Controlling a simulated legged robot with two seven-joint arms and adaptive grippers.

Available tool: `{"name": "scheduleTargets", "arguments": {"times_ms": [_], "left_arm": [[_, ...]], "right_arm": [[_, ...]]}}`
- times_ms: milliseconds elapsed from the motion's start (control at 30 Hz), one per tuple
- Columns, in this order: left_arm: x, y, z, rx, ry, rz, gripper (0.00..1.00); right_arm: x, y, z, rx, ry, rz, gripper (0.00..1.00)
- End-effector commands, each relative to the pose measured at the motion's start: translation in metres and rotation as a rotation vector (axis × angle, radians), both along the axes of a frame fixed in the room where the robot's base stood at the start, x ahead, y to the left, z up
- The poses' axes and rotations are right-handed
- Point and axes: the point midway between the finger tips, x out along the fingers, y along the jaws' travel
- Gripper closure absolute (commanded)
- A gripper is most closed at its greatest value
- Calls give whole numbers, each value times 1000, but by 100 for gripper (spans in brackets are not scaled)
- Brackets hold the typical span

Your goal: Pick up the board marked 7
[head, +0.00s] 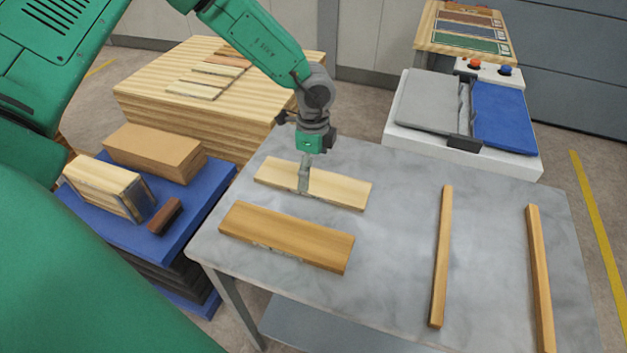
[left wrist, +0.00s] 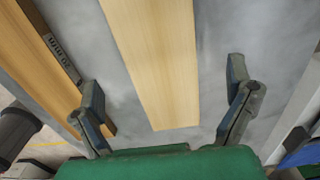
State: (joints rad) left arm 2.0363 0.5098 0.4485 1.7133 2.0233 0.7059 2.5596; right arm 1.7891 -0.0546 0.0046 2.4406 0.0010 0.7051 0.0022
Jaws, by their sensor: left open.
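A pale board (head: 345,188) lies flat on the grey table (head: 395,235). A darker, thicker board (head: 285,238) lies in front of it. I cannot read a 7 on either. My left gripper (head: 304,180) points down at the pale board. In the left wrist view the gripper (left wrist: 166,92) is open, one finger on each side of the pale board (left wrist: 158,60), with gaps between. The darker board (left wrist: 42,50) is at the left there, with small dark unreadable print on its side. I cannot tell the fingers' exact height. My right gripper is not in view.
Two narrow strips, a left one (head: 441,255) and a right one (head: 540,275), lie on the table. A blue-topped stand (head: 165,240) with wooden blocks is at left. A board stack (head: 150,105) and a white machine (head: 460,157) stand behind. The table's middle is clear.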

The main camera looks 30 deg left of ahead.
Motion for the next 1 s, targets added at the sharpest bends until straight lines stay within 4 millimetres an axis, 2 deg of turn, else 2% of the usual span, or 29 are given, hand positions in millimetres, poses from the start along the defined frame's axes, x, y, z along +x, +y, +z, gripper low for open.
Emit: {"name": "scheduleTargets", "arguments": {"times_ms": [100,233,500,533,700,1000], "left_arm": [[-1,2,-19,2,5,-1,3],[0,2,-35,1,4,-1,3],[0,1,-39,1,0,0,3],[0,1,-39,1,0,0,7],[0,2,-39,1,1,0,66],[1,2,-38,0,0,0,66]], "right_arm": [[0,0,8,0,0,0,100],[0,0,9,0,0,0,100],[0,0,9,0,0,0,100],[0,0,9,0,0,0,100],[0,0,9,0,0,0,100],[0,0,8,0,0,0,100]]}}
